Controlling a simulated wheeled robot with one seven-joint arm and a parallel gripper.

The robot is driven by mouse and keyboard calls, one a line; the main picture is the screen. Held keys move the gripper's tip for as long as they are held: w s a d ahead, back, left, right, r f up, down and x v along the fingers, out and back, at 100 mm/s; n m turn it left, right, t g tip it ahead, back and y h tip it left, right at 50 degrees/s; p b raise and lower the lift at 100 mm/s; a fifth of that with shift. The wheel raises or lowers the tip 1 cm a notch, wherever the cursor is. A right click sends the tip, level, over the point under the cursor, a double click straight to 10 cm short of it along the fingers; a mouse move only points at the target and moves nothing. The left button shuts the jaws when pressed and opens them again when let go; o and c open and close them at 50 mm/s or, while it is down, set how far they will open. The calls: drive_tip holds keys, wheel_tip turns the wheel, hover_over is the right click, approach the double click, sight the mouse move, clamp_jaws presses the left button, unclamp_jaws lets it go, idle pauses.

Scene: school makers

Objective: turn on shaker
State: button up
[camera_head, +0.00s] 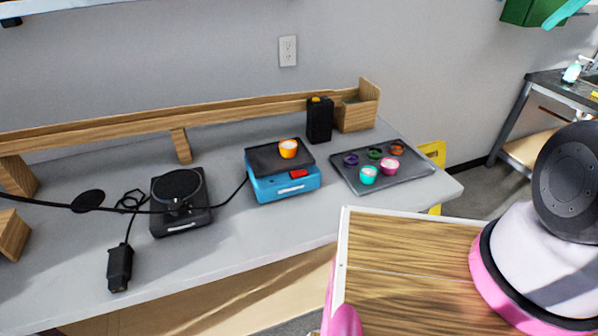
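The shaker appears to be the blue box (268,188) with a black top plate (268,160), standing on the grey table. A red switch (298,174) is on its front face, toward the right; its on or off position is too small to tell. An orange cup with pale contents (288,149) stands on the top plate. My gripper is not in view; only part of my arm shows at the right edge, well apart from the shaker.
A black device with a round plate (180,190) is left of the shaker, with cables and a black plug-like block (119,268). A tray (385,180) at right holds cups and coloured rings. A black box (319,120) stands behind. The front table strip (230,240) is clear.

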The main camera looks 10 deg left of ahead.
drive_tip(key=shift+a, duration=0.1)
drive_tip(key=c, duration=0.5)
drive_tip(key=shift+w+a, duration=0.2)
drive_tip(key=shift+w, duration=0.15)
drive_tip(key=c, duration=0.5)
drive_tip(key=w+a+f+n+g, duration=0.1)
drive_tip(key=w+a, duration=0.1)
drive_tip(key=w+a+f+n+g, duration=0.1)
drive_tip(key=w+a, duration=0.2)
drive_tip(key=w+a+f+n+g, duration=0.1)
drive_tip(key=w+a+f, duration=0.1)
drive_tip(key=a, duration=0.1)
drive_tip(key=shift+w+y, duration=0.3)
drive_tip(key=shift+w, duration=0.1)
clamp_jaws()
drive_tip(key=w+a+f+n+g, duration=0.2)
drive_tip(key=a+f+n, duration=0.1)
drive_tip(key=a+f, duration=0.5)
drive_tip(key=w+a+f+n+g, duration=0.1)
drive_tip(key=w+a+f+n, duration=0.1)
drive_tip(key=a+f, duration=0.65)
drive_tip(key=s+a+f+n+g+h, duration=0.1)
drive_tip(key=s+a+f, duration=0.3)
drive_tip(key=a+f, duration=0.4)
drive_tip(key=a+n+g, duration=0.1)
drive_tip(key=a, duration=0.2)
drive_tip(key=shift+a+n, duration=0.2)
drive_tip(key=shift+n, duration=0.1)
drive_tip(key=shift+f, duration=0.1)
